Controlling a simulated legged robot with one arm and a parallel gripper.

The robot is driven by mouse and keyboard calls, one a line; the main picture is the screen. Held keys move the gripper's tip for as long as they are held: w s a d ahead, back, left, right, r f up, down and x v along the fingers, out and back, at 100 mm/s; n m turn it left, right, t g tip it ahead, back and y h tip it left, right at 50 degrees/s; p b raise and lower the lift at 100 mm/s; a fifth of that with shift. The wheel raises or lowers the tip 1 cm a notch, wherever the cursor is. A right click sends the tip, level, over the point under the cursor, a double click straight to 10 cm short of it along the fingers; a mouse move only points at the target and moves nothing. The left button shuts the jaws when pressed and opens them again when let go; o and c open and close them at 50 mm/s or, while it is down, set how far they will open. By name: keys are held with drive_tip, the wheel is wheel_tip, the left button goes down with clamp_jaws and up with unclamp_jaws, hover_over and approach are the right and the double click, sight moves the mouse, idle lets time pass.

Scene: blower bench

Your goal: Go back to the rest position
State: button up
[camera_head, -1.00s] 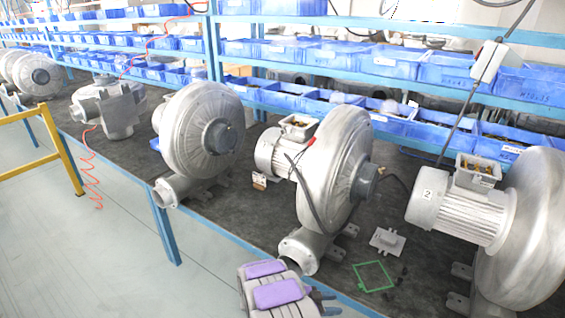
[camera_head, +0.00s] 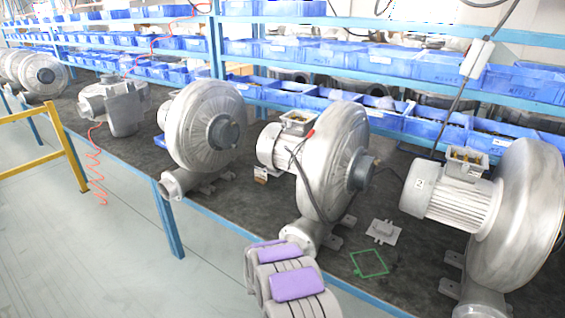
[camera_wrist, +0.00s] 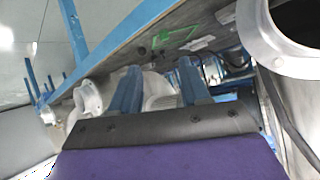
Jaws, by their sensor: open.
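My gripper (camera_wrist: 158,66) shows in the wrist view as two blue fingers standing apart with nothing held between them. In the head view my arm with its purple pads is at the bottom centre, in front of the bench edge, and the fingers are hidden. The middle blower (camera_head: 335,165) stands on the dark bench top (camera_head: 250,205) just behind my arm. A green gasket frame (camera_head: 369,263) and a grey cover plate (camera_head: 384,231) lie flat to its right. The green frame also shows near the top in the wrist view (camera_wrist: 168,37).
A blower marked 2 (camera_head: 460,205) stands at the right and another blower (camera_head: 203,125) at the left. Blue bins (camera_head: 390,62) fill the shelves behind. A yellow rail (camera_head: 72,150) and a red coiled hose (camera_head: 96,170) are at the left. The floor (camera_head: 90,255) is clear.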

drive_tip(key=w+a+r+n+t+y, duration=0.25)
drive_tip(key=a+r+y, duration=0.2)
drive_tip(key=r, duration=0.35)
drive_tip(key=w+a+r+n+t+y, duration=0.1)
drive_tip(key=w+a+r+n+y, duration=0.2)
drive_tip(key=a+r, duration=0.35)
drive_tip(key=s+a+r+n+y, duration=0.2)
drive_tip(key=s+a+r+y, duration=0.25)
drive_tip(key=r, duration=0.35)
drive_tip(key=s+d+r+n+g+y, duration=0.1)
drive_tip(key=s+d+r+n+g, duration=0.2)
drive_tip(key=s, duration=0.8)
drive_tip(key=s+d+r+n+g+y, duration=0.1)
drive_tip(key=s+r+n+g, duration=0.3)
drive_tip(key=s, duration=0.8)
drive_tip(key=s+d+g+h, duration=0.2)
drive_tip(key=s+d, duration=0.4)
drive_tip(key=s, duration=0.6)
drive_tip(key=s+d+g+h, duration=0.2)
drive_tip(key=s+d, duration=0.5)
drive_tip(key=s, duration=0.6)
drive_tip(key=shift+d+r, duration=0.3)
drive_tip(key=shift+r, duration=0.15)
